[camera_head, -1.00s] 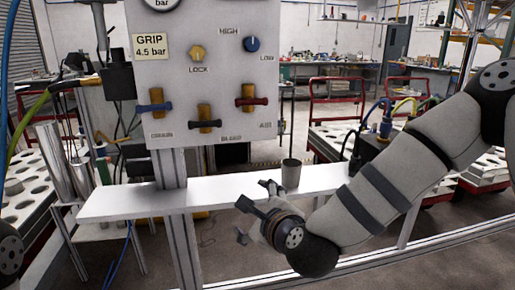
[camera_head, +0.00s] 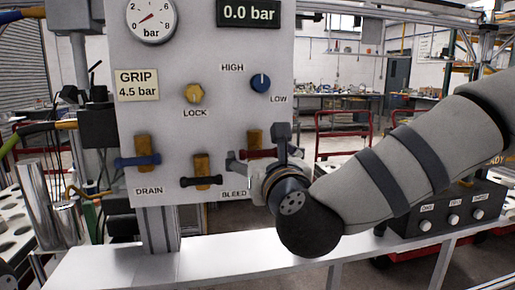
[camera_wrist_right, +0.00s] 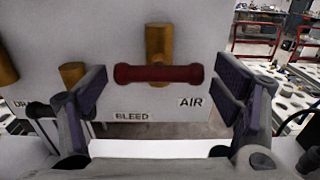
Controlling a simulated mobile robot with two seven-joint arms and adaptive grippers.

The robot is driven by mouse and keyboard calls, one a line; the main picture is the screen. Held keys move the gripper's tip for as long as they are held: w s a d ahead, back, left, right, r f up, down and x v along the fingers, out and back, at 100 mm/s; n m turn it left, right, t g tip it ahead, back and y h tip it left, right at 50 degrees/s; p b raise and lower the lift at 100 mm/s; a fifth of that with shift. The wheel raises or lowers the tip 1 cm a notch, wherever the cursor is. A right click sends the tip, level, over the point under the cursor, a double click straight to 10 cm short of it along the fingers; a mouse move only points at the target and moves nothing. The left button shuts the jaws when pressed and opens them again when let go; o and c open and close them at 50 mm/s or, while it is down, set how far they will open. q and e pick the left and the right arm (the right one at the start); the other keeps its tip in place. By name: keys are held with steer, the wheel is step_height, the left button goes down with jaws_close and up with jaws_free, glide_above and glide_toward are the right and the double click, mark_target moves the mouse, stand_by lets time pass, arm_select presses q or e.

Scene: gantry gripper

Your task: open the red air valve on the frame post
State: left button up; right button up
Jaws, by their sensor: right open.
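The red air valve handle (camera_wrist_right: 140,73) lies crosswise on a brass body (camera_wrist_right: 160,42) on the grey panel, above the AIR label (camera_wrist_right: 191,102). In the head view the red handle (camera_head: 262,154) is partly hidden behind my right gripper (camera_head: 262,146). In the right wrist view my right gripper (camera_wrist_right: 165,92) is open, with one finger on each side of the handle. Its fingers look clear of the handle; I cannot tell the depth gap. My left gripper is not in view.
The panel also carries a blue DRAIN handle (camera_head: 138,161), a black BLEED handle (camera_head: 201,181), a yellow LOCK knob (camera_head: 194,94) and a blue HIGH/LOW knob (camera_head: 261,83). The gauge (camera_head: 151,18) is near zero and the display (camera_head: 248,13) reads 0.0 bar. A white shelf (camera_head: 215,263) runs below.

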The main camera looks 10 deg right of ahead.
steer(key=shift+w, duration=0.25)
steer(key=shift+s+r, duration=0.1)
steer(key=shift+s, duration=0.15)
steer(key=c, duration=0.9)
steer(key=shift+n, duration=0.3)
steer(key=n, duration=0.3)
steer(key=shift+n, duration=0.4)
steer(key=n, duration=0.4)
steer(key=shift+n, duration=0.3)
steer(key=n, duration=0.8)
steer(key=shift+r+n, duration=0.1)
steer(key=shift+n, duration=0.5)
